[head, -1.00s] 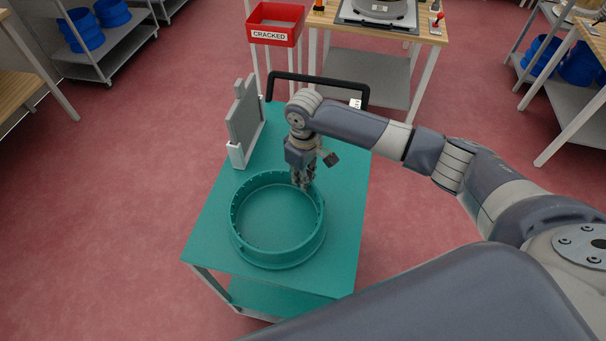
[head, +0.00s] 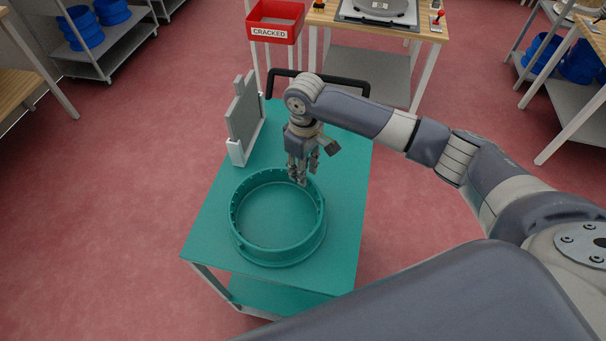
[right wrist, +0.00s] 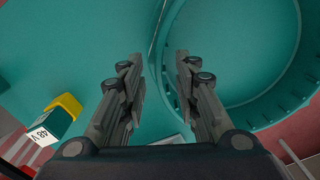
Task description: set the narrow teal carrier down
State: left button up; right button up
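The teal carrier (head: 277,250), a round, low-walled ring, sits flat on the teal cart top (head: 337,235). My right gripper (head: 302,182) is at the carrier's far right rim, pointing down. In the right wrist view my right gripper (right wrist: 158,75) has its two fingers well apart, with the carrier's wall (right wrist: 172,50) running between them. The fingers do not appear to press on the wall. Part of the rim is hidden behind the fingers in the head view. My left gripper is not in view.
A grey upright panel in white holders (head: 236,150) stands on the cart's left edge. A black handle (head: 283,73) is at its far end. Beyond are a red bin marked CRACKED (head: 275,32) and a wooden bench (head: 420,32). Bare cart top lies right of the carrier.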

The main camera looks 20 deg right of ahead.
notch_tip(320, 180, up, 9)
jog(key=b, duration=0.1)
jog(key=shift+r, duration=0.15)
jog(key=shift+d, duration=0.1)
dwell(0.4)
